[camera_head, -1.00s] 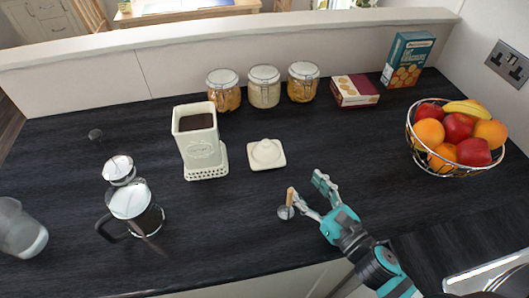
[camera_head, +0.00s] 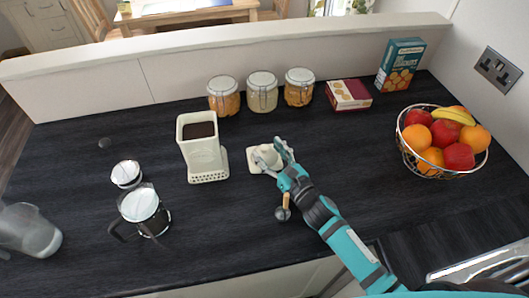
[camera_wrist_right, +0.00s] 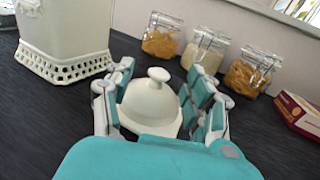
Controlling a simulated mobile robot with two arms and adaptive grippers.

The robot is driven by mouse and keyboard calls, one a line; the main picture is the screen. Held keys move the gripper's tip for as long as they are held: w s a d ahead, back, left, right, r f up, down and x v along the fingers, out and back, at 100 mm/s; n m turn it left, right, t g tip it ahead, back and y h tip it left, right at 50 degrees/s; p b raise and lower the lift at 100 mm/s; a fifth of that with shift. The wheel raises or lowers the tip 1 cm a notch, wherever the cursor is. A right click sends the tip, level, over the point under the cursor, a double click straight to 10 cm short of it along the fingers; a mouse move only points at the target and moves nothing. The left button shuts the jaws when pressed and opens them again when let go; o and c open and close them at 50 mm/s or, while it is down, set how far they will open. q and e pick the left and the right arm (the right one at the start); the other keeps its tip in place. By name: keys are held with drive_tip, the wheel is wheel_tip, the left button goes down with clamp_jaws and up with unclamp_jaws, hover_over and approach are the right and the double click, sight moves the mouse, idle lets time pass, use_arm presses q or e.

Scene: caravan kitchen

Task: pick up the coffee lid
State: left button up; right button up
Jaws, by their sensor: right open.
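The coffee lid (camera_head: 255,165) is a cream square lid with a domed top and a knob, lying on the dark counter right of the open coffee canister (camera_head: 203,152). In the right wrist view the lid (camera_wrist_right: 152,100) sits between the two spread fingers. My right gripper (camera_head: 272,155) is open, with its fingers around the lid's dome; it also shows in the right wrist view (camera_wrist_right: 160,105). I cannot tell whether the fingers touch the lid. The gripper covers part of the lid in the head view. My left gripper is not in view.
Several glass jars (camera_head: 262,91) stand along the back wall, with a red box (camera_head: 348,95) and a blue box (camera_head: 400,64) to their right. A French press (camera_head: 143,212) and a clear jug (camera_head: 30,230) stand left. A coffee scoop (camera_head: 282,213) lies near my right arm. A fruit basket (camera_head: 440,172) stands right.

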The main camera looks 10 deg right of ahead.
drive_tip(key=x, duration=0.2)
drive_tip(key=shift+w+a, duration=0.15)
drive_tip(key=shift+w, duration=0.15)
drive_tip(key=shift+s, duration=0.1)
drive_tip(key=shift+c, duration=0.8)
drive_tip(key=c, duration=0.9)
clamp_jaws()
drive_tip(key=shift+s+f, duration=0.1)
drive_tip(key=shift+f, duration=0.05)
